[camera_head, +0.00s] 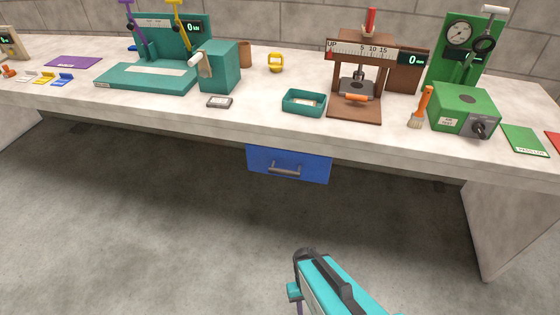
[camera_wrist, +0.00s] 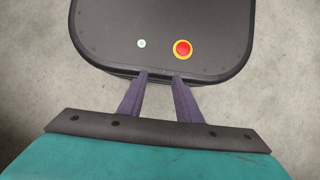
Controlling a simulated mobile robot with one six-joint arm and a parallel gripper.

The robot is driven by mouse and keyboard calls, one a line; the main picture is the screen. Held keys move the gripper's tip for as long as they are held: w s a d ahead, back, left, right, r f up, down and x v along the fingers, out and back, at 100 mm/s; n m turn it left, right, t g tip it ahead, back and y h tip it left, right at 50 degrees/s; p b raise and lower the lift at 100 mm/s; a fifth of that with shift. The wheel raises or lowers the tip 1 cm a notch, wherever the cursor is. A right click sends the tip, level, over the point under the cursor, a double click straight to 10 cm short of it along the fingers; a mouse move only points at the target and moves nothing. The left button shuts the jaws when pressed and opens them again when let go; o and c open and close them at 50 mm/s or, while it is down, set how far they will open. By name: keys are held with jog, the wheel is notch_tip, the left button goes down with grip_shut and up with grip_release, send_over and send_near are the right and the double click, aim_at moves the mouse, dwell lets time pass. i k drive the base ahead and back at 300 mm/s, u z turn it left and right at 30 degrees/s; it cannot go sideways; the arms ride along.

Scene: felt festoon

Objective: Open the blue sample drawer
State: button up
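The blue sample drawer (camera_head: 312,170) is set under the front edge of the bench in the head view, and its front looks flush, so it appears shut. A grey bar handle (camera_head: 284,169) runs across its front. My gripper (camera_wrist: 162,75) shows in the wrist view with its two purple fingers apart and nothing between them. The fingers point over the dark top of my own base. In the head view only part of my teal arm shows at the bottom, well in front of and below the drawer; the fingertips are not clearly seen there. The drawer is not in the wrist view.
The long pale bench (camera_head: 230,122) carries a teal press (camera_head: 150,77), a teal tray (camera_head: 304,102), a brown tester (camera_head: 354,110), a brush (camera_head: 421,106) and a green box (camera_head: 464,108). A bench leg (camera_head: 515,220) stands at right. The floor (camera_head: 180,240) before the drawer is clear.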

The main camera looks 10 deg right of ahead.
aim_at(314, 168)
jog(key=z, duration=0.05)
jog(key=i, duration=0.1)
jog(key=u, duration=0.3)
jog(key=k, duration=0.95)
jog(key=u, duration=0.5)
jog(key=k, duration=0.4)
jog(key=u, duration=0.65)
jog(key=i, duration=1.05)
jog(key=z, duration=0.3)
